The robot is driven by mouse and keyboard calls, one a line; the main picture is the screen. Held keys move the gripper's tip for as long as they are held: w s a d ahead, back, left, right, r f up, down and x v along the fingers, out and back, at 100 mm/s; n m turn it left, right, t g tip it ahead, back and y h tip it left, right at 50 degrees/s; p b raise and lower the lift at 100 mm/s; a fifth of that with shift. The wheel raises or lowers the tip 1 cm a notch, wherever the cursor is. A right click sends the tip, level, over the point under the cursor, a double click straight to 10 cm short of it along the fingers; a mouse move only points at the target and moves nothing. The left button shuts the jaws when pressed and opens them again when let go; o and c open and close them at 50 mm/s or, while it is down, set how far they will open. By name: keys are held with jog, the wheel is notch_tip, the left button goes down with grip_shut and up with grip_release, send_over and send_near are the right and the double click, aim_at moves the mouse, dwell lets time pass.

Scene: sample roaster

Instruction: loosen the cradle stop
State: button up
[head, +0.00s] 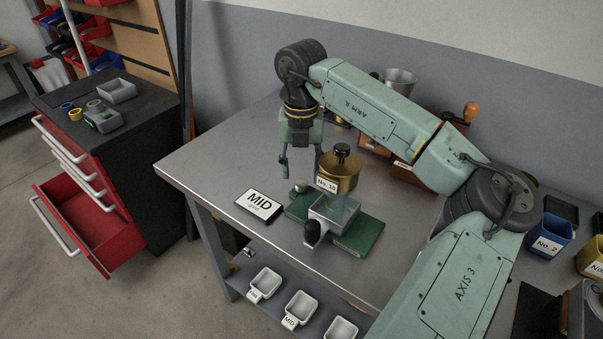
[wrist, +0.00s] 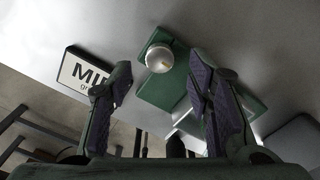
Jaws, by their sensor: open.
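A green base (head: 367,235) stands on the metal bench and carries the roaster. On it are a brass drum (head: 338,177) labelled "No. 10" with a black knob on top, and an open grey tray (head: 335,212). A small silver round knob (head: 300,186) sits at the base's left end; I cannot tell for sure whether it or the black knob (head: 312,231) in front is the cradle stop. My gripper (head: 302,167) is open and empty, just above the silver knob. In the wrist view the silver knob (wrist: 159,57) shows between and beyond the spread fingers (wrist: 160,78), apparently untouched.
A "MID" sign (head: 260,204) lies left of the base. The brass drum stands close to the right of my gripper. Several white trays, one here (head: 265,283), sit on the lower shelf. A blue bin (head: 546,240) is at the right. The bench's left part is clear.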

aim_at(301, 182)
jog(key=shift+f, duration=1.6)
grip_shut()
